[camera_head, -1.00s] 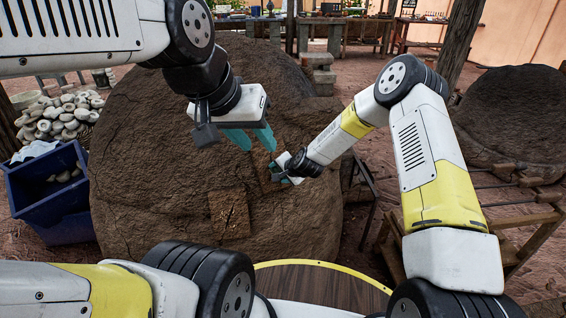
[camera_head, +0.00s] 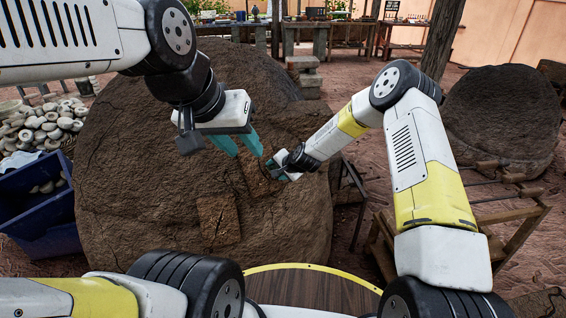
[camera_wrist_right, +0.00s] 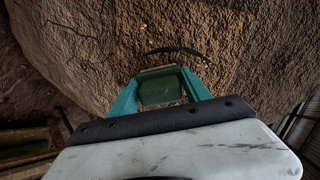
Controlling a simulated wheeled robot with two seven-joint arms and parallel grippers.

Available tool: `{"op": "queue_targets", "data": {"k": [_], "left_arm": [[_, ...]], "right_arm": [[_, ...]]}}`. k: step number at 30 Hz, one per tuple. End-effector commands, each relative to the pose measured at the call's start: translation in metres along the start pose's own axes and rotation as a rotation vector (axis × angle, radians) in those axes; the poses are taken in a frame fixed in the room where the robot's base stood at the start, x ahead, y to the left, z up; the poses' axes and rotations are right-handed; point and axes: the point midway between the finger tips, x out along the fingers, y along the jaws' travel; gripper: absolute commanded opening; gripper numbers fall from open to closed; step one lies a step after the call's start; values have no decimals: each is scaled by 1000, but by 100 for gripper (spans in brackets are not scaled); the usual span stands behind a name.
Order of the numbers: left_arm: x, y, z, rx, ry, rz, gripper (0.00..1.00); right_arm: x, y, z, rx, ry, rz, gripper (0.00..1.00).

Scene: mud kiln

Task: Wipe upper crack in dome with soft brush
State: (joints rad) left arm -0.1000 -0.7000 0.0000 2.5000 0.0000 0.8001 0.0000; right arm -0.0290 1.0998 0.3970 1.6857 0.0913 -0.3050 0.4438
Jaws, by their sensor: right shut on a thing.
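The mud dome (camera_head: 130,170) fills the left middle of the head view. It has two lighter square patches, an upper one (camera_head: 257,178) and a lower one (camera_head: 218,220). My right gripper (camera_head: 281,166) is close to the upper patch. In the right wrist view its teal fingers (camera_wrist_right: 160,82) are shut on a small green block, apparently the soft brush (camera_wrist_right: 160,90). A dark curved line (camera_wrist_right: 180,51), possibly the upper crack, shows on the dome just beyond it. Contact is unclear. My left gripper (camera_head: 246,154) is open and empty in front of the dome, left of the right one.
A blue crate (camera_head: 40,210) and a pile of pale stones (camera_head: 40,127) lie at the left. A wooden rack (camera_head: 505,225) and a second dome (camera_head: 500,120) stand at the right. A round wooden tabletop (camera_head: 315,288) is in front of me.

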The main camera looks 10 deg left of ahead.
Motion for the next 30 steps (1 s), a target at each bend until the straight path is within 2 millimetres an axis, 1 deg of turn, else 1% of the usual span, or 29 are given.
{"op": "queue_targets", "data": {"k": [1, 5, 18, 25, 30], "left_arm": [[0, 0, 0, 0, 0, 0, 36], [0, 0, 0, 0, 0, 0, 36], [0, 0, 0, 0, 0, 0, 36], [0, 0, 0, 0, 0, 0, 36], [0, 0, 0, 0, 0, 0, 36]], "right_arm": [[0, -5, -1, -2, 2, -3, 23], [0, -7, 0, -1, 1, -2, 23], [-2, -19, 32, -2, 0, -3, 23], [-2, -21, 39, -1, 0, -2, 23], [-1, -26, 52, -3, -1, -2, 23]]}}
